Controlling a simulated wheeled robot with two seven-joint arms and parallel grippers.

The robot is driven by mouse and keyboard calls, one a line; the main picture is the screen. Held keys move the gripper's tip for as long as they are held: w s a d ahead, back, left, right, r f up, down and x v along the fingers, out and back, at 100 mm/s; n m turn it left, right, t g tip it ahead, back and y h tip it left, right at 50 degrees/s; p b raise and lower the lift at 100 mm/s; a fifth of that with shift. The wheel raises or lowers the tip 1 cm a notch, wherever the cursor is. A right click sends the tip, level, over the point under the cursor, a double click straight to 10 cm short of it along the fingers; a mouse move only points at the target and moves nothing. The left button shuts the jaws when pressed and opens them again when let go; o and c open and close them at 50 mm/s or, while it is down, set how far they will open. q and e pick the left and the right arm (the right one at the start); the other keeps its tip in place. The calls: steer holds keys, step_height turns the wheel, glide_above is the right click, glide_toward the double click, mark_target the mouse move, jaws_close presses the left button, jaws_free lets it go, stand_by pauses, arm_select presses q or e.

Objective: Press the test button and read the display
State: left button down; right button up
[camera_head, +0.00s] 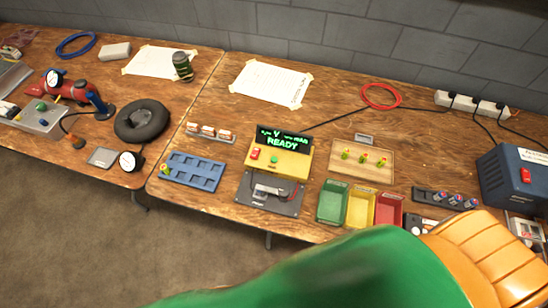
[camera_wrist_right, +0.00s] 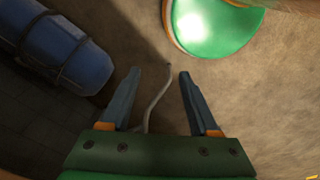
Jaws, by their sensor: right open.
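A yellow tester (camera_head: 280,161) stands on the wooden table in the head view. Its dark display (camera_head: 283,141) shows green text reading "READY", with a smaller line above that I cannot read fully. A red button (camera_head: 255,154) and a green button (camera_head: 274,160) are on its front face. A grey cradle plate (camera_head: 270,192) with a metal clamp lies in front of it. My right gripper (camera_wrist_right: 155,95) shows in the right wrist view, open and empty, over the floor and away from the tester. My left gripper is not in view.
Green (camera_head: 332,204), yellow (camera_head: 361,207) and red (camera_head: 388,209) bins stand right of the cradle. A blue tray (camera_head: 191,171) lies to its left. A wooden board (camera_head: 361,160) with small parts is behind the bins. A green and orange arm of mine covers the lower right foreground.

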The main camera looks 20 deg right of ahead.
jaws_close()
stand_by(1.5)
